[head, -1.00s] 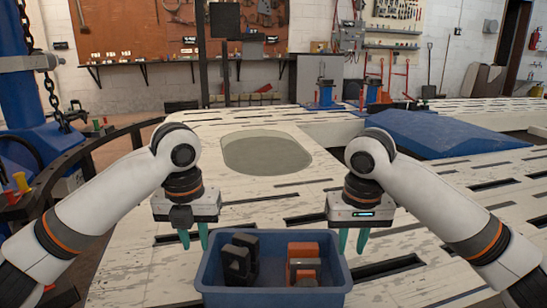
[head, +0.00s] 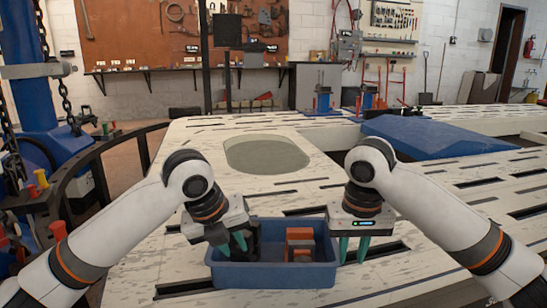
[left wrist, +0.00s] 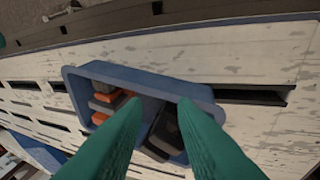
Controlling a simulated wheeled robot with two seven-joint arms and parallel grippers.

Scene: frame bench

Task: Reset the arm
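A blue bin (head: 285,275) stands on the pale slotted bench; it also shows in the left wrist view (left wrist: 120,73). In its right part is an orange and grey item (head: 300,243), also in the left wrist view (left wrist: 104,104). A black item (left wrist: 166,130) lies in the other end, mostly hidden behind my left gripper in the head view. My left gripper (head: 232,245) is tilted over the bin's left end, its green fingers apart with nothing seen gripped. My right gripper (head: 353,251) points down beside the bin's right end, fingers apart and empty.
A blue sloped block (head: 440,135) lies on the bench (head: 310,185) at the back right. A grey-green oval recess (head: 267,154) is behind the bin. A dark curved rail (head: 95,165) runs along the left. The bench between the recess and bin is largely clear.

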